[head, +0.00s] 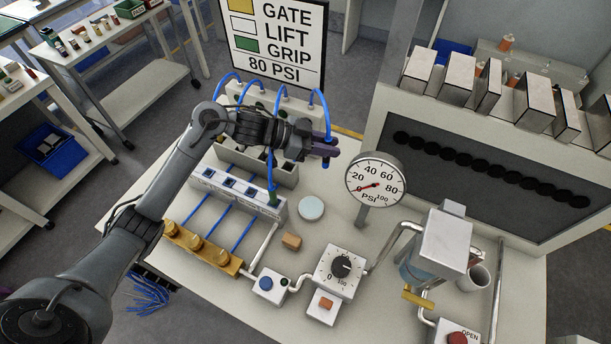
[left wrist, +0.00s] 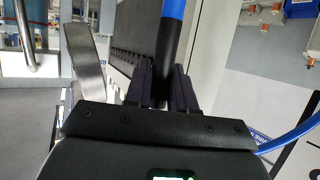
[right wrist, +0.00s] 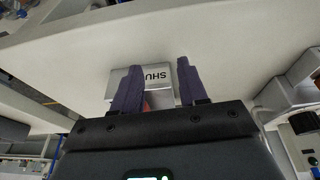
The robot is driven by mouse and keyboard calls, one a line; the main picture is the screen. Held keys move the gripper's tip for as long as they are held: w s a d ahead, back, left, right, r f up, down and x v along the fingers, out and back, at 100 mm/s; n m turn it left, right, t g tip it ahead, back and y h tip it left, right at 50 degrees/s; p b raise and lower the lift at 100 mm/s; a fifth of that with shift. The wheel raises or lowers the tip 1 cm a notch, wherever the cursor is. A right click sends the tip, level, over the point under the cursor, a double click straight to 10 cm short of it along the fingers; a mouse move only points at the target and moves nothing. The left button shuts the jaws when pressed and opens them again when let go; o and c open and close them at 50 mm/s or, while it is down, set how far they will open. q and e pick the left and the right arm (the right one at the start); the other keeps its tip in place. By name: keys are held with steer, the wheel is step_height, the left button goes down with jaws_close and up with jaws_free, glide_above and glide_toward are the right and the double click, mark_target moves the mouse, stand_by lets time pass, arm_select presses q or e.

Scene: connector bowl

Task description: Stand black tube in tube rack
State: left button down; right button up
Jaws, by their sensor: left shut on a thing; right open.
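My left gripper (head: 334,150) is shut on a black tube end (left wrist: 168,45), with blue hose running from it. It holds this end in the air, right of a grey slotted box (head: 288,175) that may be the tube rack; I cannot tell for sure. The blue hose (head: 326,115) loops from the back of the bench down to the gripper. A white block (head: 235,203) with a row of dark ports stands in front of the box. A green connector (head: 273,199) sits at its right end. My right gripper (right wrist: 160,66) is open and empty; the head view does not show it.
A pressure gauge (head: 376,180) stands right of the left gripper. A pale round disc (head: 311,208), a small wooden block (head: 291,242) and a dial box (head: 340,272) are on the bench.

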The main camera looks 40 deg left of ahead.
arm_select(q)
steer(key=shift+a+f, duration=0.35)
arm_select(e)
steer(key=shift+f, duration=0.4)
steer(key=shift+f+b, duration=0.4)
steer(key=shift+b, duration=0.2)
arm_select(q)
steer(key=shift+s+a+f, duration=0.15)
steer(key=shift+a+f, duration=1.65)
steer(key=shift+a, duration=0.1)
steer(key=shift+s+a+f, duration=0.15)
steer(key=shift+a+f, duration=1.65)
steer(key=shift+a, duration=0.05)
steer(key=shift+s+a+f, duration=0.15)
steer(key=shift+a+f, duration=1.65)
steer(key=shift+a, duration=0.1)
arm_select(e)
steer(key=shift+f, duration=0.2)
arm_select(q)
steer(key=shift+f+b, duration=0.15)
steer(key=shift+b, duration=0.15)
arm_select(e)
steer(key=shift+d+f, duration=0.1)
arm_select(q)
steer(key=c, duration=0.9)
jaws_free()
steer(key=shift+c, duration=0.2)
